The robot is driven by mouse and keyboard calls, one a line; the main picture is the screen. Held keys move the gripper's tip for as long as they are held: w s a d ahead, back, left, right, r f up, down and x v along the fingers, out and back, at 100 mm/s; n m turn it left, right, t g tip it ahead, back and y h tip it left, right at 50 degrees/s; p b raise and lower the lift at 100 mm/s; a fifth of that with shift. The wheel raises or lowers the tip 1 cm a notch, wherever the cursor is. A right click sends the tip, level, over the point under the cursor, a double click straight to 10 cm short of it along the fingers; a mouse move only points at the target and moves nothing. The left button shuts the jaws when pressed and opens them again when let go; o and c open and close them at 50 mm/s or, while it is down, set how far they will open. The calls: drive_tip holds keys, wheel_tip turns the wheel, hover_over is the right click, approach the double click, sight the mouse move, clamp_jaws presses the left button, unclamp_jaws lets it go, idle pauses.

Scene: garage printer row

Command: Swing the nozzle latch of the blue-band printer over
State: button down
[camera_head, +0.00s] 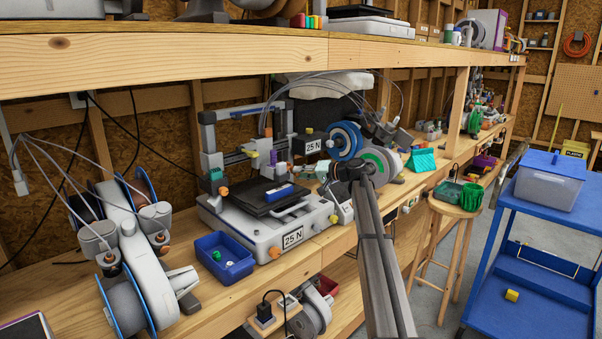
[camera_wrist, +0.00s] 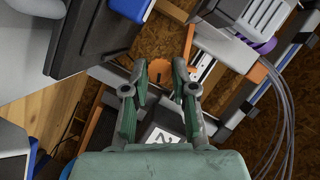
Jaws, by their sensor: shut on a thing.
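The printer with the blue band on its crossbar (camera_head: 236,128) stands on the bench in the head view, with a white base, a dark bed (camera_head: 262,195) and a "25 N" label. Orange and purple parts (camera_head: 253,154) show at its print head. In the wrist view, my gripper (camera_wrist: 161,70) has its two green-grey fingers closed in on a small orange part (camera_wrist: 160,73) between the tips. I cannot tell for sure that this is the nozzle latch.
A blue bin (camera_head: 224,257) with small parts sits in front of the printer. White spool holders (camera_head: 125,265) stand at the left. A wooden shelf (camera_head: 170,60) runs overhead. A stool (camera_head: 455,211) and a blue cart (camera_head: 540,245) stand at the right.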

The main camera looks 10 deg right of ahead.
drive_tip(key=shift+f+m+y, duration=0.4)
drive_tip(key=shift+f+m, duration=0.2)
drive_tip(key=shift+m, duration=0.2)
drive_tip(key=shift+a, duration=0.1)
drive_tip(key=c, duration=0.9)
unclamp_jaws()
drive_tip(key=shift+s, duration=0.1)
drive_tip(key=v, duration=1.2)
drive_tip(key=shift+f, duration=0.1)
